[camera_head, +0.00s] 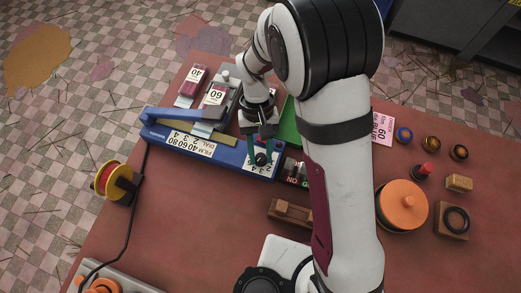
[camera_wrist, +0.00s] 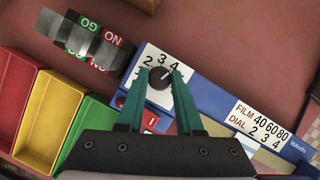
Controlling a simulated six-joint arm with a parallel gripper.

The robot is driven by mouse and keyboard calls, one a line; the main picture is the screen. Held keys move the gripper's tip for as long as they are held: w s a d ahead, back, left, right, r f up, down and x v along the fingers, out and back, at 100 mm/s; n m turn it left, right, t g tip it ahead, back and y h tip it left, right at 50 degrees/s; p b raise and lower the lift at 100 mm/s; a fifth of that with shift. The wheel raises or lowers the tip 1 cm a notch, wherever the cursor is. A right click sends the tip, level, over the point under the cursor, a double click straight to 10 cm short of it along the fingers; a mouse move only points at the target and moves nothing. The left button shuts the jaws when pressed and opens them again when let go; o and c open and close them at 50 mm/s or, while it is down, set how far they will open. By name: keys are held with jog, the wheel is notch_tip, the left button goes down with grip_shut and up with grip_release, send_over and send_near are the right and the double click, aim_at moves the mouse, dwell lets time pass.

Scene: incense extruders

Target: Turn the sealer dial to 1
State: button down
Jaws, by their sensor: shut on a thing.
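The sealer (camera_head: 225,155) is a long blue device with a raised blue arm; its body also shows in the wrist view (camera_wrist: 212,103). Its black dial (camera_wrist: 160,78) sits on a white plate with the numbers 2, 3 and 4 visible; the spot for 1 is not clear. A pale mark on the knob seems to point up and right in the wrist view, but I cannot read its setting surely. My gripper (camera_wrist: 156,84) has its teal fingers closed on both sides of the knob. In the head view my gripper (camera_head: 260,150) is over the sealer's right end.
A film and dial chart (camera_wrist: 261,126) pairs 40, 60, 80 with 2, 3, 4. A GO/NO block (camera_head: 296,172) stands right beside the sealer. Red (camera_wrist: 14,88), yellow (camera_wrist: 47,115) and green bins lie close by. A wooden block (camera_head: 290,212) and orange-lidded pot (camera_head: 402,206) stand nearer the front.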

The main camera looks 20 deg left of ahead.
jog(key=shift+n, duration=0.3)
jog(key=n, duration=0.2)
jog(key=shift+a+n+t+h, duration=0.1)
jog(key=shift+n+t+h, duration=0.2)
jog(key=shift+t+h, duration=0.1)
jog(key=shift+n+t+h, duration=0.5)
jog(key=shift+n+t, duration=0.2)
jog(key=shift+n, duration=1.4)
jog(key=c, duration=0.6)
grip_release()
jog(key=shift+o, duration=0.2)
jog(key=shift+s, duration=0.1)
